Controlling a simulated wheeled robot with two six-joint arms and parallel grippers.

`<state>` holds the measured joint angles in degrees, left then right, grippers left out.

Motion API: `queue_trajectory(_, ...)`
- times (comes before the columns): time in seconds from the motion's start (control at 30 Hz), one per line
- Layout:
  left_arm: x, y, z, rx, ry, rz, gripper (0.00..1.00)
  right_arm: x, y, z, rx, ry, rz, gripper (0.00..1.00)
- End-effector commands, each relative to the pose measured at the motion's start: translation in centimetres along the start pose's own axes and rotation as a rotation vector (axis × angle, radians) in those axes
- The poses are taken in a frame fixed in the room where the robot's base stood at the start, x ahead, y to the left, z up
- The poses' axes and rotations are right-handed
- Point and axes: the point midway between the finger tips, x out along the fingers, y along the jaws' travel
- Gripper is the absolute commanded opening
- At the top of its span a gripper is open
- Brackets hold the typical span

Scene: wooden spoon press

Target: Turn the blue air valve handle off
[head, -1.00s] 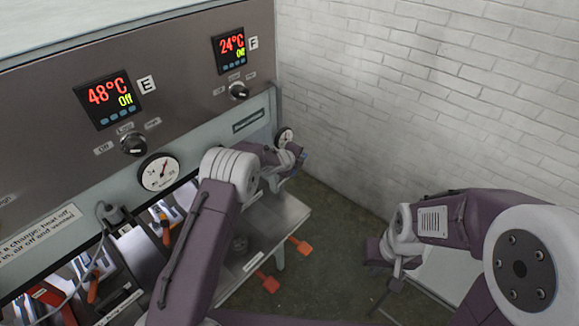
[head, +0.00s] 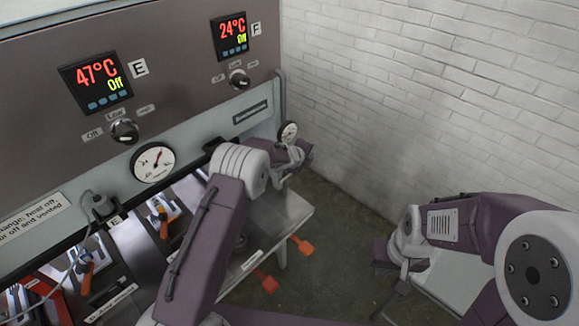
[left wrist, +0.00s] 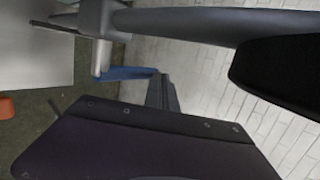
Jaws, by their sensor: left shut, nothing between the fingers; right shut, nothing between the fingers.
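The blue air valve handle (left wrist: 125,73) shows in the left wrist view as a flat blue lever below a grey pipe (left wrist: 200,24). In the head view it is hidden behind my left wrist and gripper (head: 300,153), just below the small round gauge (head: 288,133) at the machine's right end. My left gripper is shut and empty. In the left wrist view its narrow grey fingers (left wrist: 161,90) are at the handle's right end; whether they touch cannot be told. My right gripper (head: 381,252) is shut and empty, low and well away from the valve.
The machine's front panel (head: 185,65) and larger gauge (head: 153,162) stand to the left. Orange-tipped levers (head: 300,243) stick out below my left arm. A white brick wall (head: 420,100) closes the right side. Dark floor lies between the arms.

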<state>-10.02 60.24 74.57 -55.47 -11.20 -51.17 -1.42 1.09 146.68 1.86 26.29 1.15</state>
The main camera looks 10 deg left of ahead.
Motion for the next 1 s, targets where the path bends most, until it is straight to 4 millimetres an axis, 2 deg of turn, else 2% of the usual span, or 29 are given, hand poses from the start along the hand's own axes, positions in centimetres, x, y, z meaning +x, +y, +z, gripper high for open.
queue_trajectory(0.57,-0.2,-0.3,0.0,0.000,0.000,-0.001,0.00,-0.3,0.0,0.0,0.000,0.000,0.000,0.00)
queue_trajectory(0.67,-1.2,-1.6,-0.3,0.000,0.000,-0.001,0.00,-1.4,0.0,-0.1,0.000,0.000,0.000,0.00)
queue_trajectory(1.0,-6.3,-8.2,-1.1,0.000,-0.003,-0.002,0.00,-5.9,-0.1,-0.6,0.000,0.000,0.000,0.00)
